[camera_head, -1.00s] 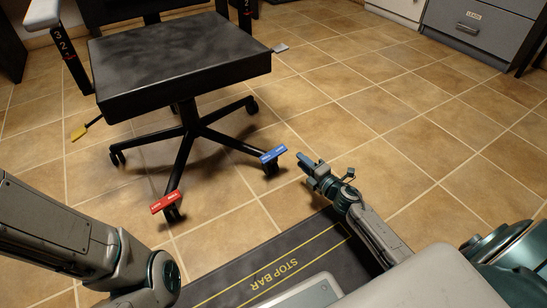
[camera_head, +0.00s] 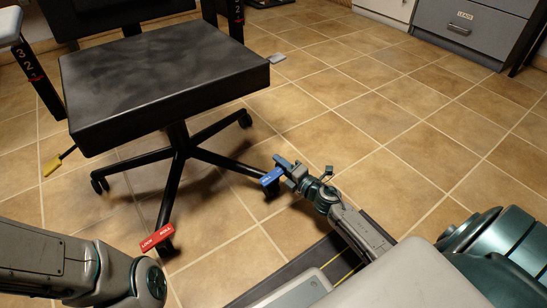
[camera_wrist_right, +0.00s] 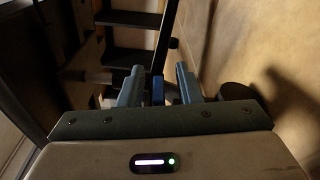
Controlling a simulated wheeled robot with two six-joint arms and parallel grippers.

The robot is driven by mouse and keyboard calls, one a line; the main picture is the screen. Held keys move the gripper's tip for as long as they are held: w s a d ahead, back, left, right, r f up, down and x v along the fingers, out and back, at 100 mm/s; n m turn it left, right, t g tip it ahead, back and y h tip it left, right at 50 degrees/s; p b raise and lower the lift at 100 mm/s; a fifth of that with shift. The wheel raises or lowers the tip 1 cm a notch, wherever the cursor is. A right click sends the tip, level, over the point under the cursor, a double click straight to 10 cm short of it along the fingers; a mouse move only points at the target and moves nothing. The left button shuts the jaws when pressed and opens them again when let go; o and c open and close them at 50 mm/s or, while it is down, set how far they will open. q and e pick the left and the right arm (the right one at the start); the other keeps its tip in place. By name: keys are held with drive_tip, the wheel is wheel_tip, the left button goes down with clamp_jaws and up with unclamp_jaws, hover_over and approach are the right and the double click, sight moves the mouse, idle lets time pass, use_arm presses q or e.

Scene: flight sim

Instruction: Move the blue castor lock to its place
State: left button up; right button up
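The blue castor lock (camera_head: 271,177) is a small blue bar with white lettering, on the right front castor of the black swivel chair (camera_head: 165,80). My right gripper (camera_head: 282,167) is at this lock, overlapping it in the head view. In the right wrist view the gripper (camera_wrist_right: 158,85) is open, and the blue lock (camera_wrist_right: 157,91) shows between its two fingers with a gap on each side. A red castor lock (camera_head: 157,237) sits on the front castor. My left arm shows at lower left, but its gripper is out of view.
The yellow-tipped lever (camera_head: 53,165) sticks out left of the chair. The chair's legs spread low over the tiled floor (camera_head: 375,130). A dark stop bar mat (camera_head: 290,275) lies in front of me. A grey drawer cabinet (camera_head: 470,30) stands at the back right. The floor on the right is clear.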

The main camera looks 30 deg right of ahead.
drive_tip(key=shift+w, duration=0.1)
clamp_jaws()
drive_tip(key=m, duration=0.1)
drive_tip(key=f+m, duration=0.1)
drive_tip(key=m, duration=0.3)
drive_tip(key=shift+f+t, duration=0.3)
drive_tip(key=shift+t, duration=0.1)
unclamp_jaws()
